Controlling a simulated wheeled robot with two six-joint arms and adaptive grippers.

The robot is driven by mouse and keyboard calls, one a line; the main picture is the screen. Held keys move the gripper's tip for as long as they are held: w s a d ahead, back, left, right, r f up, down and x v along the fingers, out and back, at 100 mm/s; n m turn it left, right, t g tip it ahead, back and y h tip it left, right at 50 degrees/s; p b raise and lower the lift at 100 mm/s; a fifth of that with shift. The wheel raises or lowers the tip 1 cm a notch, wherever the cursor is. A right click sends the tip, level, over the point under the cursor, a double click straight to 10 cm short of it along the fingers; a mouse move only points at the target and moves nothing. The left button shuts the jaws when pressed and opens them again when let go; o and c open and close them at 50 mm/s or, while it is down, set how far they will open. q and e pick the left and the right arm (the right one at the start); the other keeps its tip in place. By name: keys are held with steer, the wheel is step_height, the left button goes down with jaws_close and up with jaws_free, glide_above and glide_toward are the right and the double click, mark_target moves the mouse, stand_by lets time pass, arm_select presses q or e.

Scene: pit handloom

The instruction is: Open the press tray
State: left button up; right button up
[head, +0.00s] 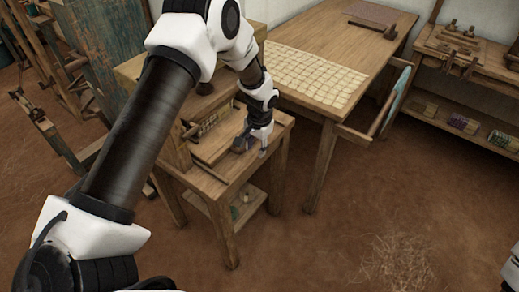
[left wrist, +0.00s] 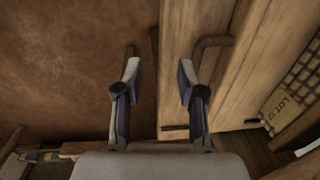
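The press tray appears to be the wooden part low in the small press stand (head: 225,172), though my arm covers much of it. In the left wrist view, a wooden front board (left wrist: 172,70) runs up the picture, and a dark bent handle (left wrist: 214,43) shows at its upper part, beside my right-hand finger. My left gripper (head: 252,148) points down at the stand's front edge. Its fingers (left wrist: 158,75) are apart with nothing between them except the view of the board edge and floor. Contact with the handle cannot be told. My right gripper is out of view.
A long table (head: 355,45) with a grid of pale tiles (head: 313,74) stands behind, right of the stand. A wall shelf (head: 470,115) holds spools. A box labelled LOT 12 (left wrist: 287,103) sits inside the stand. The brown floor (head: 330,235) in front is open, with loose straw (head: 400,262).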

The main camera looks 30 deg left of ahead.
arm_select(q)
steer(key=w+a+r+y, duration=0.1)
steer(key=w+a+r, duration=0.3)
steer(key=f, duration=0.7)
steer(key=shift+w+a+f, duration=0.1)
steer(key=shift+w+a, duration=0.1)
steer(key=shift+a, duration=0.2)
jaws_close()
